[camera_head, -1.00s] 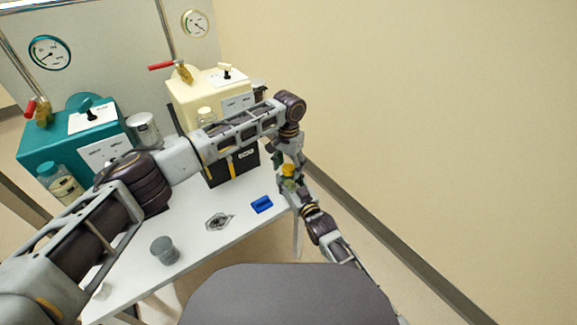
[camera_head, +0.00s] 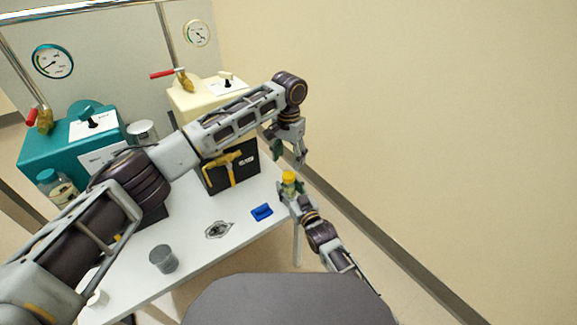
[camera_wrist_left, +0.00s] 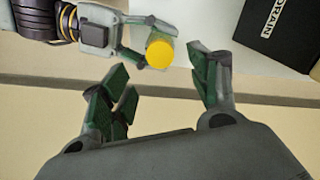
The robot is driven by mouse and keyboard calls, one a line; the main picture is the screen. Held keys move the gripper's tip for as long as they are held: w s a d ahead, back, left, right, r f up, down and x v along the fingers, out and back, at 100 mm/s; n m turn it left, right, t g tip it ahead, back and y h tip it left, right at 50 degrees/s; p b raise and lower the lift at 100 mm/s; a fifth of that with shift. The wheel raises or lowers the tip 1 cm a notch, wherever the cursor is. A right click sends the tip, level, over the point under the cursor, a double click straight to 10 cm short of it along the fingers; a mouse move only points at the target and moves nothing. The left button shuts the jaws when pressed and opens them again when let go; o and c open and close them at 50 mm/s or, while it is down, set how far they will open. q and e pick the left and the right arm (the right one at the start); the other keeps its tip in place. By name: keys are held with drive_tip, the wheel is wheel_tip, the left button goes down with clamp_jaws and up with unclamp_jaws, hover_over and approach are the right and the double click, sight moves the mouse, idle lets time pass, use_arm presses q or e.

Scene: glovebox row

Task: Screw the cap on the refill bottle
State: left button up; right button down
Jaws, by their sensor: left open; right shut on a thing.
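The refill bottle (camera_head: 290,189) is upright beyond the table's right edge, mostly hidden by my right gripper (camera_head: 287,193), which is shut on it. The yellow cap (camera_head: 289,177) sits on top of the bottle; whether it is threaded tight cannot be seen. In the left wrist view the cap (camera_wrist_left: 160,53) shows as a round yellow disc beside the fingers of my right gripper (camera_wrist_left: 150,42). My left gripper (camera_head: 289,153) is open and empty just above the cap. Its two green-padded fingers (camera_wrist_left: 157,70) stand apart in the left wrist view.
A blue block (camera_head: 262,212) and a grey cup-like container (camera_head: 163,259) stand on the white table (camera_head: 190,275). A black box (camera_head: 215,182) marked DRAIN, a cream machine (camera_head: 190,97) and a teal machine (camera_head: 45,150) stand behind. The wall is close on the right.

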use_arm(q)
drive_tip(key=shift+r, duration=2.3)
use_arm(e)
drive_tip(key=c, duration=0.6)
unclamp_jaws()
drive_tip(key=shift+s, duration=0.1)
drive_tip(key=v, duration=1.1)
drive_tip(key=shift+s+d, duration=0.2)
drive_tip(key=shift+s, duration=0.1)
use_arm(q)
drive_tip(key=shift+s+f, duration=0.1)
use_arm(e)
drive_tip(key=shift+s, duration=0.1)
